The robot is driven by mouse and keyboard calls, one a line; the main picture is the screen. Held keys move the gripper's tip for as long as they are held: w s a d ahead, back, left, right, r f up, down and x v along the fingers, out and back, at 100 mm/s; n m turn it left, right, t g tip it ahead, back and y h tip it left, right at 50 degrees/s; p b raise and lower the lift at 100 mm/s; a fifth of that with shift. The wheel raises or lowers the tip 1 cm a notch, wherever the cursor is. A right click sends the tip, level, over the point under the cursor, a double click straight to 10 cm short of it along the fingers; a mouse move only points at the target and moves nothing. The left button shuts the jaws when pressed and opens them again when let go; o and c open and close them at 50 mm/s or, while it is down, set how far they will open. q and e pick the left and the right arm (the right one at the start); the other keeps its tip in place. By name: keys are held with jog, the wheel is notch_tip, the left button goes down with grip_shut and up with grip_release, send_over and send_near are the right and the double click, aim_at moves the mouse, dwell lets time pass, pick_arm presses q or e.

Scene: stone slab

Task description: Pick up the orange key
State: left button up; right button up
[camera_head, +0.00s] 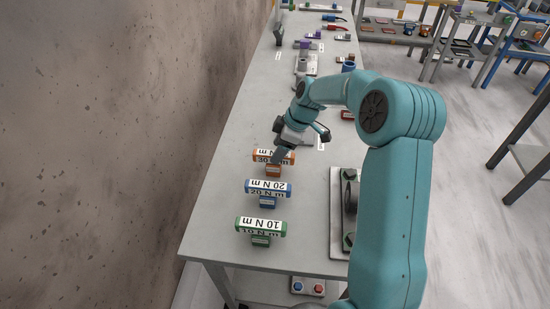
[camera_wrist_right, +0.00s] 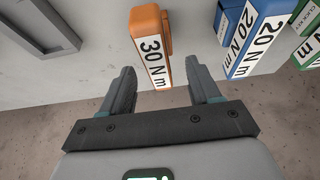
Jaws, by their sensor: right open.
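The orange key (camera_head: 273,157) has a white label and stands on the grey table, farthest of the three keys in a row. In the right wrist view the orange key (camera_wrist_right: 151,48) reads "30 N m" and its near end lies between the open fingers. I see a gap on each side of the key, and contact cannot be told. My left gripper is not in view.
The blue key (camera_head: 267,190) marked "20 N m" and the green key (camera_head: 260,229) marked "10 N m" stand nearer on the table (camera_head: 215,215). A stone wall (camera_head: 110,130) runs along the left. A plate with dark parts (camera_head: 337,215) lies at right.

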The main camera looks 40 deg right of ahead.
jog(key=x, duration=0.4)
jog(key=shift+w+d+r, duration=0.1)
jog(key=shift+w+d, duration=0.05)
jog(key=shift+w, duration=0.25)
jog(key=shift+s+r, duration=0.15)
jog(key=shift+s, duration=0.3)
jog(key=shift+c, duration=1.2)
jog(key=shift+w, duration=0.3)
grip_shut()
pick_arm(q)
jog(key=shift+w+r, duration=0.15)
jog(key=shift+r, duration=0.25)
pick_arm(e)
jog(key=shift+s, duration=0.1)
